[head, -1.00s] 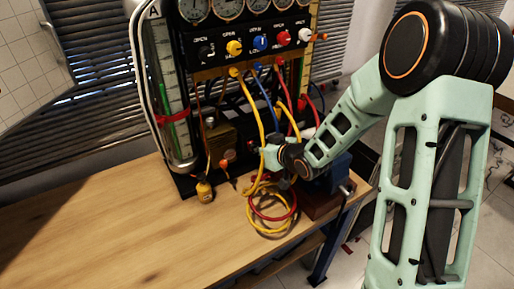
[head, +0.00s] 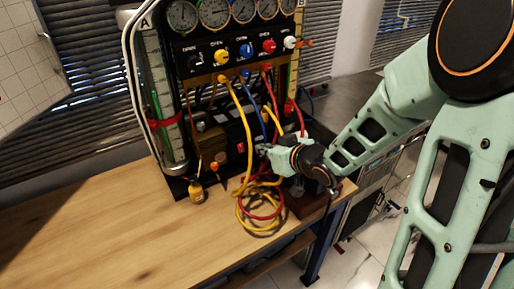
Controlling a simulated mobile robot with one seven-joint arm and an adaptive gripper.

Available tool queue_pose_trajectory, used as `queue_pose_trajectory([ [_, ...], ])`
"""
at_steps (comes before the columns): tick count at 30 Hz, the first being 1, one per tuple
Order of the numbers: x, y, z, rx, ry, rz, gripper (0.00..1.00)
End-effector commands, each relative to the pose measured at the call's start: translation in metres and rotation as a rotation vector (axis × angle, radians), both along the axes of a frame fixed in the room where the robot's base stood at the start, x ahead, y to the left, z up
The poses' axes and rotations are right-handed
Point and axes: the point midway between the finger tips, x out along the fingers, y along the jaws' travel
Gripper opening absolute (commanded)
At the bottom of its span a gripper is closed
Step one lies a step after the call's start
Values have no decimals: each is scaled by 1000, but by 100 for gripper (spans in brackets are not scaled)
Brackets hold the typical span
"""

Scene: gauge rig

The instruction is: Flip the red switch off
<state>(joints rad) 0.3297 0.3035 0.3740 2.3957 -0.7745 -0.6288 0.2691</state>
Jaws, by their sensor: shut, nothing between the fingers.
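A small red switch (head: 241,148) shows low on the dark equipment at the foot of the gauge rig, behind the hoses. It is too small to tell which way it is set. My gripper (head: 261,149) is just to the right of the red switch in the picture, with a small gap between them in the view. Its fingers point left and are shut, with nothing held. The fingertips are small and partly lost among the hoses, so their depth from the switch cannot be told.
Yellow and red hoses (head: 259,222) lie coiled on the wooden bench (head: 100,235) below my gripper, and hoses hang from the rig's coloured knobs (head: 246,50). The bench's left side is clear.

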Motion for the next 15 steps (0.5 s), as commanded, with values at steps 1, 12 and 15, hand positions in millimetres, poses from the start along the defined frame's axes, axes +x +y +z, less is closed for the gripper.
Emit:
queue_pose_trajectory([
  [1,-3,-2,3,-1,-1,1,0],
  [12,-6,-4,4,1,2,0,0],
  [15,-6,-4,4,-2,5,0,0],
])
